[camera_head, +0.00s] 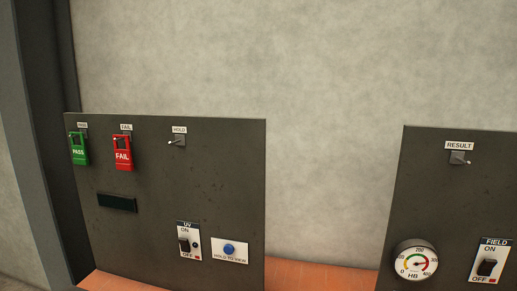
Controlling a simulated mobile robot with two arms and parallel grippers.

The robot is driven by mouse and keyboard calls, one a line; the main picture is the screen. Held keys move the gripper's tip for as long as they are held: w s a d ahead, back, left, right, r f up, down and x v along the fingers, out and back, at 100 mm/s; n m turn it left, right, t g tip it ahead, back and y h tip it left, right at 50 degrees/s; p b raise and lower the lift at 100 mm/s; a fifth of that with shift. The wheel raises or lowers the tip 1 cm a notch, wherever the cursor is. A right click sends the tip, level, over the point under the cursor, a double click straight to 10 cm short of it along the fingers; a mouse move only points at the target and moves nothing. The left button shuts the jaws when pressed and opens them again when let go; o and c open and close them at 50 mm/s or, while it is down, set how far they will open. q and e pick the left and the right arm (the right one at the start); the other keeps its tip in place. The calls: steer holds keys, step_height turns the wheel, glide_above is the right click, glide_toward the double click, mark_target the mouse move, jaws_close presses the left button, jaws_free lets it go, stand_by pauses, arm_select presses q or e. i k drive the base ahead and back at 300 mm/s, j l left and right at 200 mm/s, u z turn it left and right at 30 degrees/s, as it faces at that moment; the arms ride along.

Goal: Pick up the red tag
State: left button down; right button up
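The red tag (123,155), marked FAIL, hangs on a hook under the FAIL label on the left dark panel (220,190). A green tag (79,151), marked PASS, hangs to its left under a similar small label. A bare hook (178,142) under the HOLD label is to its right. Neither of my grippers shows in the head view.
The left panel also carries a dark slot (117,203), a UV switch (188,244) and a blue button (229,249). The right panel (420,190) has a bare RESULT hook (459,159), an HB gauge (416,264) and a FIELD switch (488,266). An orange surface (320,278) lies below.

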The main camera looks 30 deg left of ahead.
mark_target(124, 158)
steer(key=u, duration=1.8)
